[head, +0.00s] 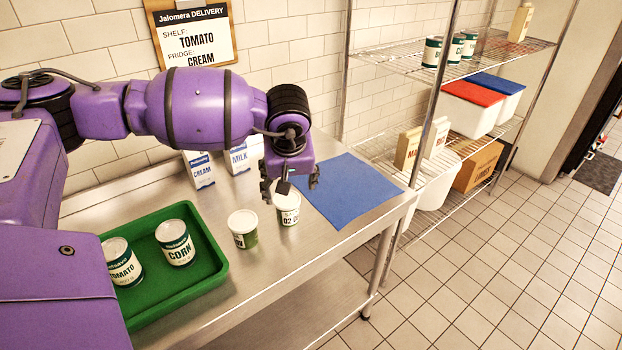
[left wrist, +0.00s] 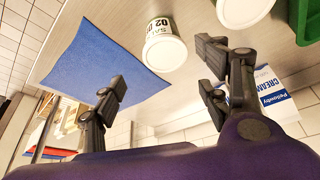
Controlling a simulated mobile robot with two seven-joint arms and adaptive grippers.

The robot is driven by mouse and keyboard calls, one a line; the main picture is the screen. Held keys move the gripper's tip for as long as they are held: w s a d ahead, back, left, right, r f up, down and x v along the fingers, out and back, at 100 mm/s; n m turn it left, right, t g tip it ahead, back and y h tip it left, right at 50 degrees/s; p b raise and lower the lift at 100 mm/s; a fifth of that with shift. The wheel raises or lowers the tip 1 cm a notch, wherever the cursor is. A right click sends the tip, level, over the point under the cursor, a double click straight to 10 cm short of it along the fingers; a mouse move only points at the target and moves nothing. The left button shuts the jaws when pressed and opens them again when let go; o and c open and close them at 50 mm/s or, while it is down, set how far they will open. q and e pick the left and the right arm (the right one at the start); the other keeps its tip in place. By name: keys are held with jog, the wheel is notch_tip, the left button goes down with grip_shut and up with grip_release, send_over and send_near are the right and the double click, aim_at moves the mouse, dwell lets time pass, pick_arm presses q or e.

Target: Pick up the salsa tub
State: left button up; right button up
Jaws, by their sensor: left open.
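The salsa tub (head: 288,214) is a white tub with a pale lid, upright on the steel table at the edge of the blue mat. In the left wrist view the tub (left wrist: 163,50) shows "SA" and "02" on its label. My left gripper (head: 290,184) is open and empty, pointing down just above the tub. In the left wrist view the tub's lid shows beyond the gap between the spread fingers (left wrist: 162,88). In the head view a fingertip overlaps part of the lid; whether it touches cannot be told. My right gripper is not in view.
A second tub (head: 243,230) with green contents stands close to its left. A green tray (head: 212,278) holds tomato and corn cans. Cream (head: 199,171) and milk (head: 239,160) cartons stand behind. The blue mat (head: 352,190) is bare. A wire shelf (head: 385,62) stands right.

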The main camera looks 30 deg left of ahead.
aim_at(287, 199)
pick_arm(q)
jog(key=x, duration=0.3)
jog(key=shift+a, duration=0.1)
jog(key=x, duration=0.4)
jog(key=shift+s+a+f, duration=0.1)
jog(key=shift+s+f, duration=0.1)
jog(key=shift+s, duration=0.1)
jog(key=shift+w+a+f, duration=0.1)
jog(key=shift+f, duration=0.3)
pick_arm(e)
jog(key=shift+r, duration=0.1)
pick_arm(q)
jog(key=c, duration=1.3)
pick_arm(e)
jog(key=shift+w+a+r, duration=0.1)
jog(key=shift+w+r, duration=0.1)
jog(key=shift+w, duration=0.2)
pick_arm(q)
jog(key=shift+r, duration=0.1)
